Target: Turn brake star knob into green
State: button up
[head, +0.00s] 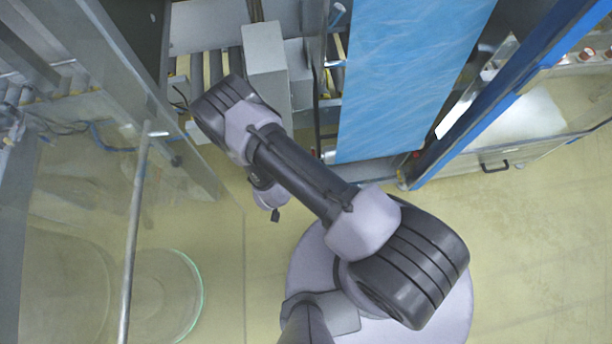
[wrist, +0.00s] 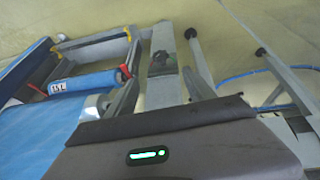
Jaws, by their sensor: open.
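My gripper (wrist: 160,122) fills the bottom of the wrist view as a dark edge and grey body with a lit green strip. No object shows in it. In the head view my arm largely hides the gripper end.
A grey box-shaped housing (head: 265,60) stands beside my arm, near rollers (head: 210,68). A blue frame beam (head: 500,100) stands at the right. A transparent guard with a metal rail (head: 135,230) is at the left. The floor (head: 540,240) at lower right is clear.

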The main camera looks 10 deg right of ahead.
jog(key=b+x, duration=0.7)
jog(key=x, duration=1)
jog(key=shift+w+b, duration=0.15)
jog(key=shift+b, duration=0.25)
jog(key=shift+f, duration=0.1)
grip_shut()
jog(key=shift+a+f+n+h+b, duration=0.15)
jog(key=shift+n+h+b, duration=0.1)
jog(key=shift+h+b, duration=0.65)
jog(key=shift+a+r+n+h+b, duration=0.1)
jog(key=shift+a+n+h+b, duration=0.1)
jog(key=shift+h+b, duration=0.65)
jog(key=shift+a+f+n+h+b, duration=0.1)
jog(key=shift+n+h+b, duration=0.15)
jog(key=shift+h+b, duration=0.65)
jog(key=shift+h+p, duration=0.3)
jog(key=shift+h, duration=0.15)
